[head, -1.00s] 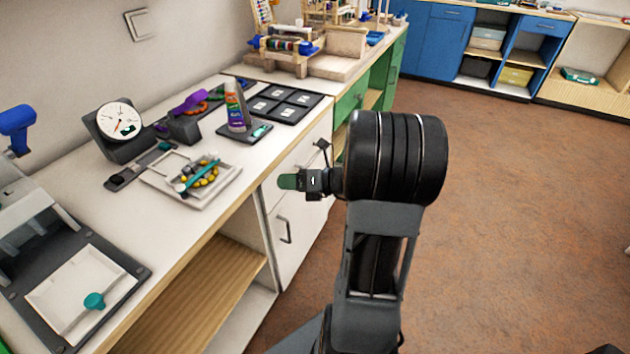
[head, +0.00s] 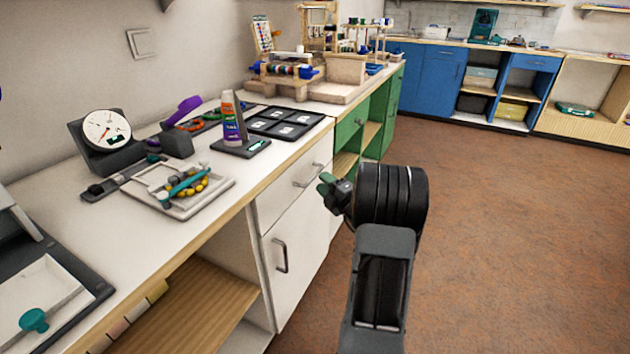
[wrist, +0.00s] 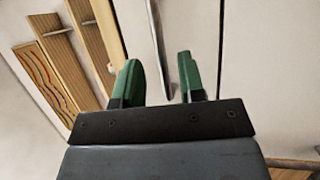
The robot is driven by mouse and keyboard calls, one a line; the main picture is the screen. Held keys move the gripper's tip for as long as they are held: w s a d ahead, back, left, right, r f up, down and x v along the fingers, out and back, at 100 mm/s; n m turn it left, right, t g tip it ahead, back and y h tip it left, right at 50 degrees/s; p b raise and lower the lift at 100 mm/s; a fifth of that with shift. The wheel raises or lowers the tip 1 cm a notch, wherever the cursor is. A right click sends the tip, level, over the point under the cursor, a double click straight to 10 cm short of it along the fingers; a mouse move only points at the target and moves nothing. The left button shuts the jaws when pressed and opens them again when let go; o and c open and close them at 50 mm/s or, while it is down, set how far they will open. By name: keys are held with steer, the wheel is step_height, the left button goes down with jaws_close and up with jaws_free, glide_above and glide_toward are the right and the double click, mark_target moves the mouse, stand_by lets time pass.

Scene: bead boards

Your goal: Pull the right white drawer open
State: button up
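The white drawer (head: 275,198) is at the top of the white cabinet below the counter, and its front looks flush. Its bar handle (head: 308,175) shows in the head view. My gripper (head: 326,183) is just right of this handle, in front of the cabinet. In the wrist view my gripper (wrist: 157,68) has its two green fingers apart. A metal bar handle (wrist: 157,40) runs through the gap between them in the picture, on a white front (wrist: 190,25). I cannot tell whether the bar is between the fingers in depth or touches them.
A white door (head: 297,260) with an upright handle (head: 281,256) is below the drawer. An open wooden shelf (head: 205,300) lies to the left and a green cabinet (head: 350,130) beyond. A bead tray (head: 212,207) sits on the counter. The brown floor (head: 500,230) at right is clear.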

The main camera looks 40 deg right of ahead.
mark_target(316, 174)
steer(key=shift+b+x, duration=0.45)
steer(key=shift+x, duration=1.8)
jaws_close()
